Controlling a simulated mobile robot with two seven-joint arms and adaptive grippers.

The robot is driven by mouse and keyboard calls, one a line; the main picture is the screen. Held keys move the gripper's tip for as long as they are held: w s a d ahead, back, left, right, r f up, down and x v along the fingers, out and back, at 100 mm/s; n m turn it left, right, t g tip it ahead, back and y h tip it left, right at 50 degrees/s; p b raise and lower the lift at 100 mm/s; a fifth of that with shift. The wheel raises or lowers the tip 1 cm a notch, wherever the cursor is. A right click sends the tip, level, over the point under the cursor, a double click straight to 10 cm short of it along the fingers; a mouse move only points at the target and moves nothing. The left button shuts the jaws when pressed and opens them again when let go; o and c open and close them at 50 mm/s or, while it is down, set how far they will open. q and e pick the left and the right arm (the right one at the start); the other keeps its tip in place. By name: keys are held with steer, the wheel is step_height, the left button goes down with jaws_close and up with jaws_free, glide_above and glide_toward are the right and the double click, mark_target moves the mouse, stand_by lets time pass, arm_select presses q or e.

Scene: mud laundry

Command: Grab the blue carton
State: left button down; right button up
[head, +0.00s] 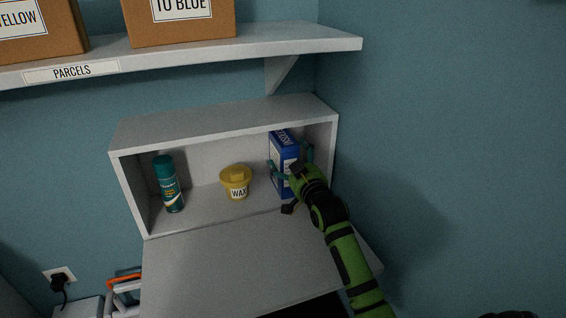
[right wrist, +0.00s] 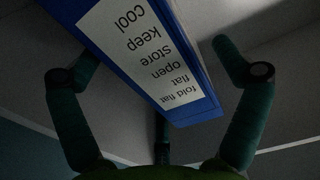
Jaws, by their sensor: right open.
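The blue carton (head: 282,160) with a white label stands upright at the right end of an open white cabinet. My right gripper (head: 290,168) reaches into the cabinet at the carton, its fingers spread around it. In the right wrist view the blue carton (right wrist: 150,62) lies between the open fingers of the right gripper (right wrist: 155,70), with a visible gap on both sides. Its label text appears upside down there. The gripper hides part of the carton's right side in the head view. My left gripper is not in view.
A yellow wax tub (head: 235,178) and a green spray can (head: 168,184) stand left of the carton. The cabinet's right wall (head: 322,150) is close to my gripper. A shelf (head: 190,52) with cardboard boxes hangs above. The lowered front panel (head: 220,262) is clear.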

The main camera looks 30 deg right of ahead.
steer(key=shift+x, duration=1.85)
steer(key=shift+a+f, duration=0.1)
steer(key=shift+f, duration=0.15)
steer(key=c, duration=1.2)
steer(key=shift+o, duration=0.2)
